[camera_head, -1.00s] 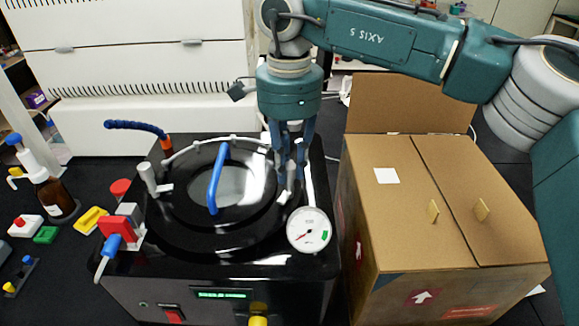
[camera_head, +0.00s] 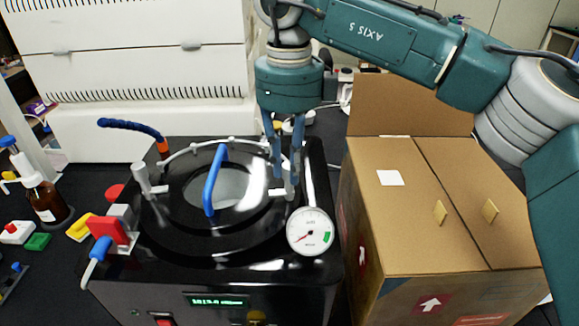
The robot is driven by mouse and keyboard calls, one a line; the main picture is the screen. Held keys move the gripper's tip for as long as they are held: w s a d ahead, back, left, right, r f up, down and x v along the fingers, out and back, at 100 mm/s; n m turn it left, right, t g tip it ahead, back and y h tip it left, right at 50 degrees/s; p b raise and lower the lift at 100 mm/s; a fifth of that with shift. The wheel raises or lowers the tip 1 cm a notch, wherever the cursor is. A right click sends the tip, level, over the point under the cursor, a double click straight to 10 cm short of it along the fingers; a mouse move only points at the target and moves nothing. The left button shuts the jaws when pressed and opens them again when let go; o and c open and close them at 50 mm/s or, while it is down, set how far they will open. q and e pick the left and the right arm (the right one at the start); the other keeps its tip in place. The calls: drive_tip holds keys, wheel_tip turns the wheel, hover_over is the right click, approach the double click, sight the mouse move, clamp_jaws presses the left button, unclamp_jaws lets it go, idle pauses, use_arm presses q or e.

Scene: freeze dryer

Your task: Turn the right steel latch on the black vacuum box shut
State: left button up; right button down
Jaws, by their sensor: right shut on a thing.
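The black vacuum box (camera_head: 150,242) stands in the middle, with a round lid that has a blue handle (camera_head: 213,180) and a window. The right steel latch (camera_head: 280,191) is at the lid's right edge, its lever pointing left over the lid rim. My right gripper (camera_head: 284,184) points down from above and is shut on this latch; its fingers partly hide it. The left steel latch (camera_head: 148,183) stands at the lid's left edge, its lever over the rim. My left gripper is not in view.
A pressure gauge (camera_head: 310,231) rises just in front of the right latch. An open-flapped cardboard box (camera_head: 400,240) stands close on the right. A red valve (camera_head: 104,228) and a brown bottle (camera_head: 45,200) are on the left. A white cabinet is behind.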

drive_tip(key=shift+w+r+m+b, duration=0.15)
drive_tip(key=shift+m+b, duration=0.4)
drive_tip(key=shift+m, duration=1.65)
drive_tip(key=c, duration=1.7)
unclamp_jaws()
drive_tip(key=shift+c, duration=0.2)
drive_tip(key=shift+o, duration=0.9)
wheel_tip(320, 180, up, 12)
